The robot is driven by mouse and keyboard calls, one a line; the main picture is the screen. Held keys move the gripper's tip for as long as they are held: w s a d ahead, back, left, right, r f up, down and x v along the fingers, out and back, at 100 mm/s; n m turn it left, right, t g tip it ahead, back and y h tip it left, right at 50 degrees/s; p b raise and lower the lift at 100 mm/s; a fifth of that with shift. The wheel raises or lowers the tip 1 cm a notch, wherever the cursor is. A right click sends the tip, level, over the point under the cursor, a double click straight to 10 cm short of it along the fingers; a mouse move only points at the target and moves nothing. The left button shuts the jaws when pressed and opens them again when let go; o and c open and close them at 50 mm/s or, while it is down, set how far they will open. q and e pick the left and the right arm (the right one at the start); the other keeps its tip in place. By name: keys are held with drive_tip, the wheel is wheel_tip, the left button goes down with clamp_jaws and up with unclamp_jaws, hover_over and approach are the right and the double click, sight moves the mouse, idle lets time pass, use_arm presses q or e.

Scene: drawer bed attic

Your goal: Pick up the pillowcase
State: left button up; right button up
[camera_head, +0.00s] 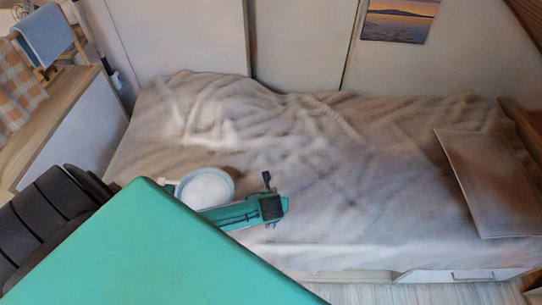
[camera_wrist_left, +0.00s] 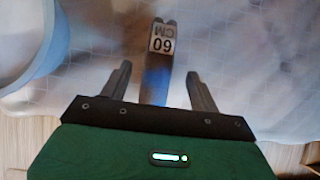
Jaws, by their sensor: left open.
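A flat, brownish-beige rectangular piece, which looks like the pillowcase (camera_head: 487,184), lies at the right end of the bed. My left gripper (camera_head: 272,202) is over the near side of the bed, well to the left of the pillowcase and apart from it. In the left wrist view the left gripper (camera_wrist_left: 159,72) has its two fingers spread, with no cloth between them. A grey strip marked "60 CM" shows between the fingers; I cannot tell what it belongs to. The pillowcase cannot be made out in the wrist view. My right gripper is not in view.
The bed (camera_head: 330,190) has a rumpled beige cover, clear between gripper and pillowcase. White panels (camera_head: 300,45) stand behind it, with a picture (camera_head: 398,18). A drawer (camera_head: 465,275) is below the front edge. A cabinet (camera_head: 75,130) with a blue cloth (camera_head: 47,35) stands left.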

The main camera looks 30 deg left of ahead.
use_arm(q)
drive_tip(key=shift+x, duration=2.65)
drive_tip(key=shift+a+r, duration=0.1)
drive_tip(key=c, duration=1.1)
drive_tip(key=shift+r, duration=0.15)
wheel_tip(320, 180, up, 26)
drive_tip(key=shift+r, duration=0.1)
drive_tip(key=o, duration=0.3)
drive_tip(key=shift+r, duration=0.75)
